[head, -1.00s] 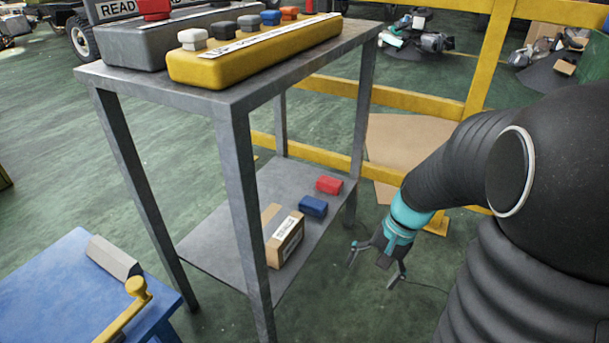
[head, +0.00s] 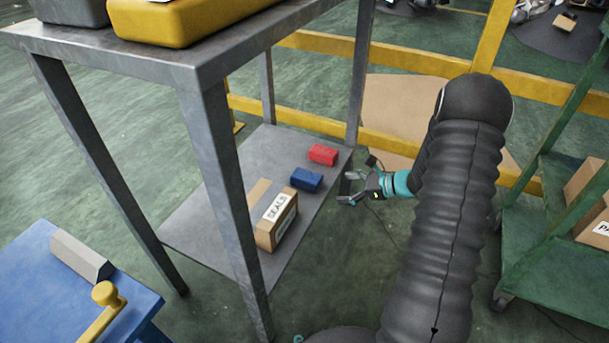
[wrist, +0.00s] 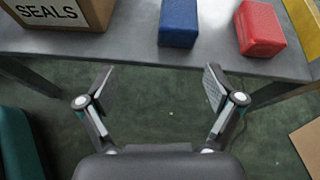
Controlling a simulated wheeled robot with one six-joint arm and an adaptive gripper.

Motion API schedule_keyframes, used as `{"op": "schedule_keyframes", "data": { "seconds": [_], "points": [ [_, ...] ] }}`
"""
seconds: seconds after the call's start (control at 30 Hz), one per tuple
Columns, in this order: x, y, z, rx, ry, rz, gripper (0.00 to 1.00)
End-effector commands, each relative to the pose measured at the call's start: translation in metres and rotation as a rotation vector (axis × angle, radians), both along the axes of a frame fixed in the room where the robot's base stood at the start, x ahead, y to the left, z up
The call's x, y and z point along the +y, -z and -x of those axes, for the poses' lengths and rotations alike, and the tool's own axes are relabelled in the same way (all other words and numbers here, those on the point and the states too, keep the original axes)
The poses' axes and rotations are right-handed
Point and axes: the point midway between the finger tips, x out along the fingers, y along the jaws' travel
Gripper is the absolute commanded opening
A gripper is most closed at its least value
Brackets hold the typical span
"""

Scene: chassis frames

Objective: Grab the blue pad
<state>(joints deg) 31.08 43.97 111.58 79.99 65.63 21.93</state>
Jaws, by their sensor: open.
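The blue pad (head: 306,179) is a small blue block lying on the lower grey shelf (head: 225,215), between a red block and a cardboard box. In the wrist view the blue pad (wrist: 179,22) is at the top, just left of the red block and ahead of my gripper. My gripper (head: 347,187) is at the right edge of the lower shelf, to the right of the pad and apart from it. In the wrist view my gripper (wrist: 158,78) has its two fingers spread wide with nothing between them; the floor shows there.
The red block (head: 323,154) lies beside the pad, towards the back. The box labelled SEALS (head: 276,220) stands on the other side. A shelf leg (head: 361,75) rises close to my gripper. A yellow rail (head: 400,143) runs behind. A green cart (head: 555,262) stands right.

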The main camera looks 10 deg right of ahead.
Motion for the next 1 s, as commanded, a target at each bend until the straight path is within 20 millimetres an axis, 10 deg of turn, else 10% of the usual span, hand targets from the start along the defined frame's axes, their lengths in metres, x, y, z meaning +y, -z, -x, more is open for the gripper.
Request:
{"op": "schedule_keyframes", "data": {
  "seconds": [1.0],
  "points": [
    [0.071,0.021,-0.068,0.032,0.090,-0.099,0.92]
  ]
}}
